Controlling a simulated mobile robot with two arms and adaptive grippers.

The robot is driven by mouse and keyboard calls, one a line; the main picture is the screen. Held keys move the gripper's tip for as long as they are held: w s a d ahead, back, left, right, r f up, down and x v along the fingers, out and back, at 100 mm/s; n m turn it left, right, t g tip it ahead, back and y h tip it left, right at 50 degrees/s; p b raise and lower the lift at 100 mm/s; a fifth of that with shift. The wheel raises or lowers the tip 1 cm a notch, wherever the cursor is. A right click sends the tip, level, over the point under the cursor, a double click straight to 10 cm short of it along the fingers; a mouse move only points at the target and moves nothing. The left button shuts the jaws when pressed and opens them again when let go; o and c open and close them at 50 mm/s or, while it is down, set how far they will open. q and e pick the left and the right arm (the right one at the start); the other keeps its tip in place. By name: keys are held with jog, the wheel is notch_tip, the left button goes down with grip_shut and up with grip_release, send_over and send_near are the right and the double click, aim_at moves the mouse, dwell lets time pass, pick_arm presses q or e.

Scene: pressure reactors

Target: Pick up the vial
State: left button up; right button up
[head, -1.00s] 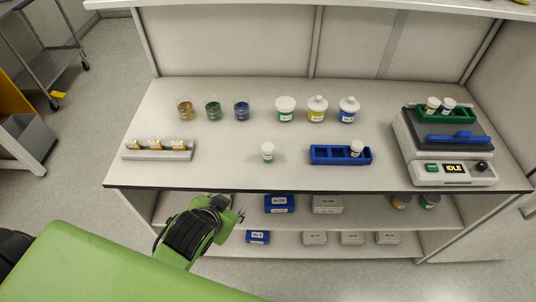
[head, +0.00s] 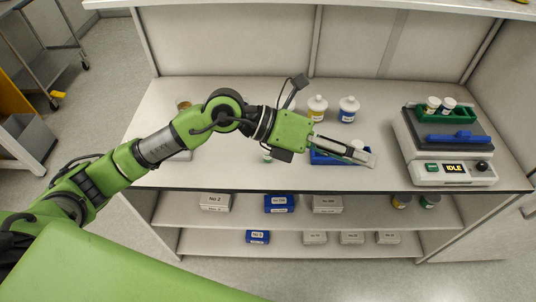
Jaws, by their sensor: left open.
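My left gripper (head: 366,157) is open, with its fingers pointing right over the blue rack (head: 318,157) on the bench. A white-capped vial (head: 357,144) stands in the rack's right part. The fingers cover much of it, and I cannot tell whether they touch it. Another small vial (head: 267,157) stands on the bench left of the rack. My gripper body hides nearly all of it, leaving only a bit of its lower part. Two more white-capped vials (head: 432,103) stand in a green rack (head: 462,117) at the right. My right gripper is not in view.
Two white-capped bottles (head: 317,109) stand behind my gripper. A device (head: 453,173) reading IDLE stands at the right, with a blue piece (head: 459,139) on top. Boxes (head: 327,204) sit on shelves below.

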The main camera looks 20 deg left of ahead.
pick_arm(q)
jog(key=w+a+f+y, duration=0.5)
jog(key=a+f+y, duration=0.15)
jog(key=a, duration=0.35)
jog(key=t+y, duration=0.1)
jog(key=y, duration=0.4)
send_near(268, 147)
jog(key=shift+n, duration=0.3)
jog(key=p+x, duration=0.2)
jog(key=x, duration=0.2)
jog(key=shift+d+f, duration=0.15)
jog(key=shift+f, duration=0.15)
jog(key=shift+w+d+f, duration=0.1)
jog(key=shift+w+f, duration=0.05)
jog(key=shift+f, duration=0.35)
jog(key=shift+w+f+p, duration=0.1)
jog(key=shift+f+p, duration=0.1)
jog(key=shift+p, duration=0.25)
jog(key=p+x, duration=0.2)
jog(key=x, duration=0.2)
jog(key=shift+w, duration=0.15)
jog(key=shift+w+f, duration=0.1)
jog(key=shift+f, duration=0.25)
